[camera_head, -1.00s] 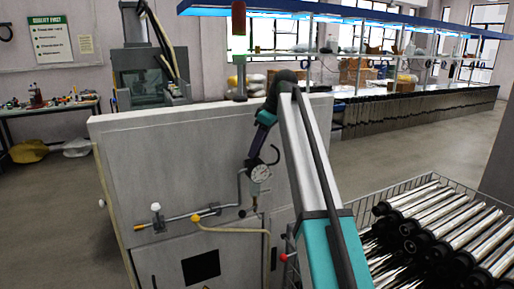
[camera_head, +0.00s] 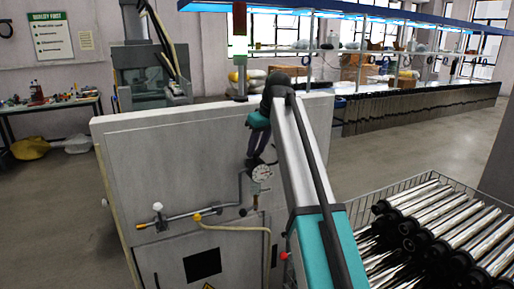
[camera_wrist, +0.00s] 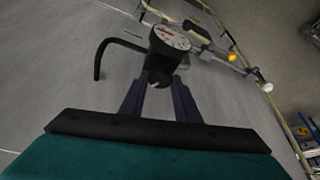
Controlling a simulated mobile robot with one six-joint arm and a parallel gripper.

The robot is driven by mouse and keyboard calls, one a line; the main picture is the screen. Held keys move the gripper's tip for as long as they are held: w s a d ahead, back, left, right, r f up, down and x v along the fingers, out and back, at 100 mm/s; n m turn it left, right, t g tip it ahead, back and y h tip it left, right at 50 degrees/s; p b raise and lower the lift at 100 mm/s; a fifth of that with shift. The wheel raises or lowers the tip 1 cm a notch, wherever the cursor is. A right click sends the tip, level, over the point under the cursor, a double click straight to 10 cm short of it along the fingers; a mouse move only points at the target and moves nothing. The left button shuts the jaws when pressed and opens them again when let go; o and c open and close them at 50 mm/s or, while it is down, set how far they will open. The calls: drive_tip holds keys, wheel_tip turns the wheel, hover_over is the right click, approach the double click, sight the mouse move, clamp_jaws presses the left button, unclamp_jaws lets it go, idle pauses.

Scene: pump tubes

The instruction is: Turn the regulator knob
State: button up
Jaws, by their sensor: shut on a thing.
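The regulator knob (camera_wrist: 158,76) is a small dark round knob in the wrist view, just below a white round gauge (camera_wrist: 171,38). My gripper (camera_wrist: 161,86) has its two dark fingers on either side of the knob and is shut on it. In the head view, my gripper (camera_head: 256,158) is at the front of the grey cabinet, just above the gauge (camera_head: 261,173). The knob cannot be made out there. How far the knob is turned cannot be told.
The grey cabinet (camera_head: 160,165) carries a pipe with a yellow-ended fitting (camera_head: 197,217) and a white knob (camera_head: 157,206). A black hook-shaped part (camera_wrist: 100,62) stands left of the gauge in the wrist view. A wire basket (camera_head: 370,201) with metal tubes is at right.

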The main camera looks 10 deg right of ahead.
drive_tip(key=o, duration=1)
drive_tip(key=shift+r, duration=0.1)
drive_tip(key=b+v, duration=0.2)
drive_tip(key=v, duration=1.1)
drive_tip(key=shift+r+b, duration=0.3)
drive_tip(key=shift+r, duration=0.05)
drive_tip(key=shift+s+f, duration=0.1)
